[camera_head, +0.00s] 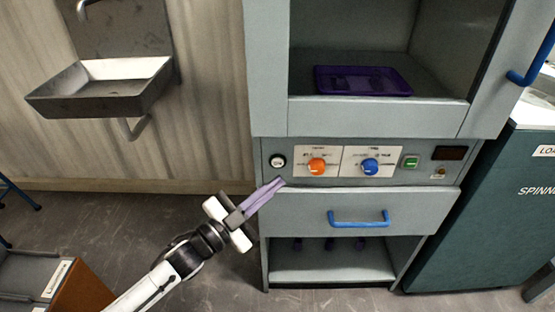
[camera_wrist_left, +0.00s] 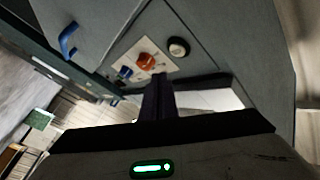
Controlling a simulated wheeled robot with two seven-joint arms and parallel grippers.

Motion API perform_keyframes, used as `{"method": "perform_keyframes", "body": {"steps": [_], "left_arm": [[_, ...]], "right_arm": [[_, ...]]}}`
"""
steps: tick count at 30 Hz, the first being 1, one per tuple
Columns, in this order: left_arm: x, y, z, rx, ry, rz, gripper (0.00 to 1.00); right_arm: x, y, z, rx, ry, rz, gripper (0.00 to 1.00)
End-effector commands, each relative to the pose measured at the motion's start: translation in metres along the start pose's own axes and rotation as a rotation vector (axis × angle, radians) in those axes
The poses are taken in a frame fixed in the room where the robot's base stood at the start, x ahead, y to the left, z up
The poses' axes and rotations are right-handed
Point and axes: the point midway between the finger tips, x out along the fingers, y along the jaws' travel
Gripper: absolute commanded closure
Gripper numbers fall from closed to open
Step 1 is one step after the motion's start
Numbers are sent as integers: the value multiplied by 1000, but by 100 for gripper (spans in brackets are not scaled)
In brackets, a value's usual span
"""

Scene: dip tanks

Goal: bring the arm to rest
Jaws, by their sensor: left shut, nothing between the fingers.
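My left gripper (camera_head: 279,183) is shut and empty, its pale purple fingers pressed together. Its arm comes in from the lower left, and the fingertips show in front of the grey cabinet (camera_head: 265,60), just below the round white-rimmed button (camera_head: 278,161). In the left wrist view the dark shut fingers (camera_wrist_left: 158,85) point towards the control panel, with the orange knob (camera_wrist_left: 146,60) and the button (camera_wrist_left: 178,47) beyond them. I cannot tell whether the fingertips touch the cabinet. My right gripper is in neither view.
The panel also has a blue knob (camera_head: 370,167) and a green switch (camera_head: 410,162). Below is a drawer with a blue handle (camera_head: 358,218). A purple tray (camera_head: 362,81) lies in the upper chamber. A sink (camera_head: 100,90) hangs at left; open floor (camera_head: 110,215) lies below it.

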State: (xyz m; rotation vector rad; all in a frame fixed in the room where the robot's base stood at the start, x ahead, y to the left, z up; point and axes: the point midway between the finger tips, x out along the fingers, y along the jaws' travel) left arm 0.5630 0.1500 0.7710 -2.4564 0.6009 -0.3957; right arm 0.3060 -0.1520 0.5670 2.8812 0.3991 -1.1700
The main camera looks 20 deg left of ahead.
Motion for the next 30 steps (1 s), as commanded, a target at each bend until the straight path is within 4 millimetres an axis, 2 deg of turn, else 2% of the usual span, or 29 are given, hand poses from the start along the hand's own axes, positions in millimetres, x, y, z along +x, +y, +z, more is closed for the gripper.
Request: {"method": "perform_keyframes", "body": {"steps": [7, 23, 26, 29, 30], "left_arm": [[-13, 9, -11, -1, 1, 0, 100], [-19, 15, -8, -25, -27, -2, 100], [-38, 32, 2, -122, -134, -8, 100], [-77, 64, 20, -286, -330, -13, 100], [-98, 79, 26, -357, -419, -12, 100]], "right_arm": [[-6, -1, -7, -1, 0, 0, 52], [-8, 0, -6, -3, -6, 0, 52], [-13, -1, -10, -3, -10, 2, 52], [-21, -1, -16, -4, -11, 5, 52], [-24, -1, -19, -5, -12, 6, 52]]}}
